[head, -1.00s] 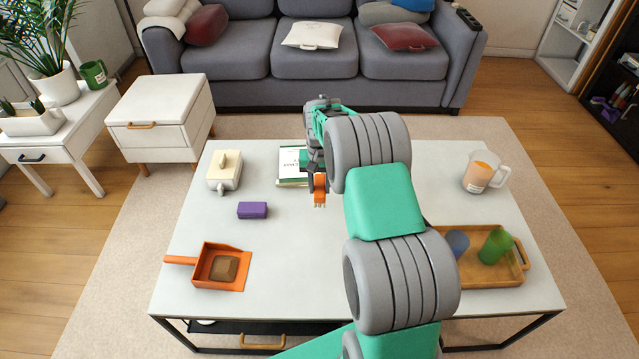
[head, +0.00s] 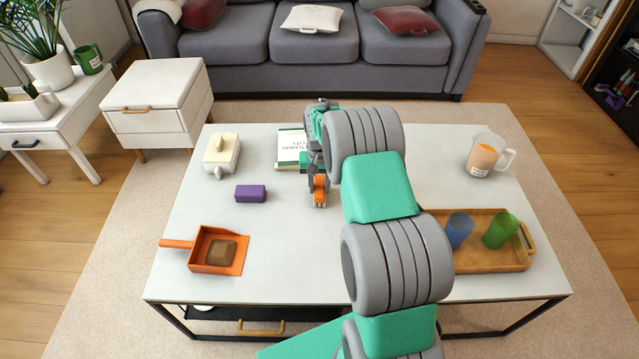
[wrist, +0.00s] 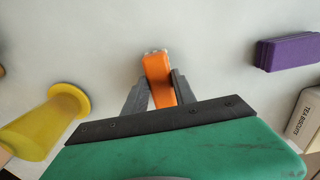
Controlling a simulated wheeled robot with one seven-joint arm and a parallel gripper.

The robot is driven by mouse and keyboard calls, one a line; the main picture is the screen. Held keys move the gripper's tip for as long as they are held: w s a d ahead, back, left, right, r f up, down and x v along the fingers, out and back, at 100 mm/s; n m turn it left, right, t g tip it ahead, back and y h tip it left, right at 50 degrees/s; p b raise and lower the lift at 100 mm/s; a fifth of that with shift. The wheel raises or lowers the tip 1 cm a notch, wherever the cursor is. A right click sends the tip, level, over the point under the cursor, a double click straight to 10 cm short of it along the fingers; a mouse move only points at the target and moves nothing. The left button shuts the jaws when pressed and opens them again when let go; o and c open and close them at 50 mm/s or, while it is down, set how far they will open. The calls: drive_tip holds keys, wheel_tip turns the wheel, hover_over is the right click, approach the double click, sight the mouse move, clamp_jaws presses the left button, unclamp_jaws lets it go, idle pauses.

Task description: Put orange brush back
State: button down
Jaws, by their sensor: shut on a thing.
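My gripper (wrist: 153,95) is shut on the orange brush (wrist: 157,75), with grey fingers on both sides of it. In the head view the brush (head: 320,191) hangs below my gripper (head: 319,176), over the middle of the white table. I cannot tell whether its lower end touches the tabletop.
A purple block (head: 250,194) lies left of the brush. A tray (head: 486,262) with two cups and a pitcher (head: 482,155) are right. The wrist view shows a yellow object (wrist: 45,125).

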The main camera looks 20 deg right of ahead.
sight(319, 188)
drive_tip(key=shift+f, duration=0.45)
idle(0.5)
drive_tip(key=c, duration=1.3)
unclamp_jaws()
drive_tip(key=shift+c, duration=0.2)
drive_tip(key=shift+o, duration=0.3)
drive_tip(key=o, duration=0.5)
drive_tip(key=shift+r+p, duration=2.55)
drive_tip(key=shift+r, duration=1.5)
drive_tip(key=shift+r, duration=0.1)
